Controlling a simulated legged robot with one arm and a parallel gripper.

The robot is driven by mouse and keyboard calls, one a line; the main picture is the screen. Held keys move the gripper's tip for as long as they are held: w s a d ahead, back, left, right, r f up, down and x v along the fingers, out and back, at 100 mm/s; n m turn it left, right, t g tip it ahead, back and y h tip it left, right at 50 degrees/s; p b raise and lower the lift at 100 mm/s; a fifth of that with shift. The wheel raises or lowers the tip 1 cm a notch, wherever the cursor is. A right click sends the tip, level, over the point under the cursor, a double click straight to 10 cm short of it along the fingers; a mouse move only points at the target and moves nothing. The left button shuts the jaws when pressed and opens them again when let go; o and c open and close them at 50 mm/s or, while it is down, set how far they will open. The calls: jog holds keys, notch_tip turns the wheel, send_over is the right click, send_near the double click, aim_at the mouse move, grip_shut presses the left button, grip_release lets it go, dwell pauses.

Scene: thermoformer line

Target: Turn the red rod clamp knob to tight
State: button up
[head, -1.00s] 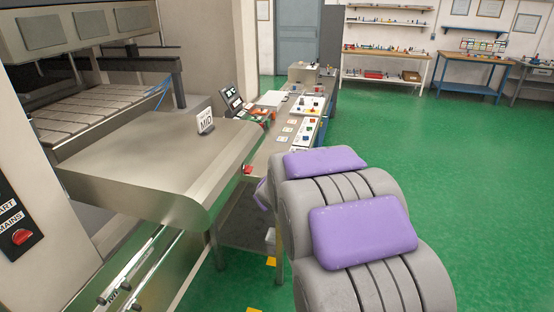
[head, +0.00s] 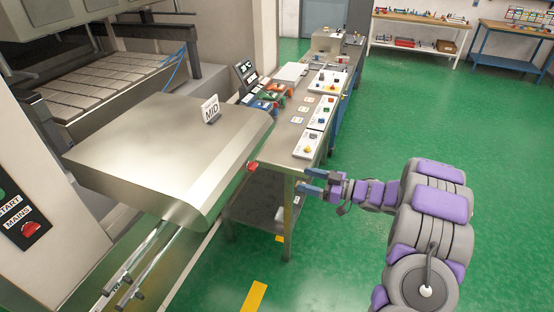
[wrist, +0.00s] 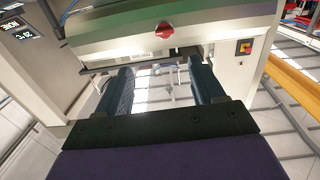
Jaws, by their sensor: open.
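A small red knob (head: 252,166) shows in the head view at the right edge of the metal platform. The wrist view has a red knob (wrist: 165,29) on the face of a metal part, top centre, beyond the fingers. My gripper (head: 308,182) is open and empty in the head view, to the right of the knob and apart from it, pointing left. The wrist view shows its two dark fingers (wrist: 163,87) spread wide with nothing between them. The knob's pointer and markings are too small to read.
A bench (head: 285,152) with coloured controls stands behind. A MID sign (head: 210,110) stands on the metal platform (head: 150,165). A MAINS switch (head: 32,228) is at left. A red-and-yellow switch (wrist: 244,46) is right in the wrist view. Green floor is open at right.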

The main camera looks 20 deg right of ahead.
aim_at(253, 167)
jog(key=x, duration=1.6)
jog(key=shift+a+y+p, duration=0.3)
jog(key=shift+a+p, duration=0.1)
jog(key=shift+a, duration=0.1)
jog(key=shift+s+d+r, duration=0.15)
jog(key=shift+d, duration=0.05)
jog(key=shift+a, duration=0.3)
jog(key=c, duration=1.1)
jog(key=shift+o, duration=0.2)
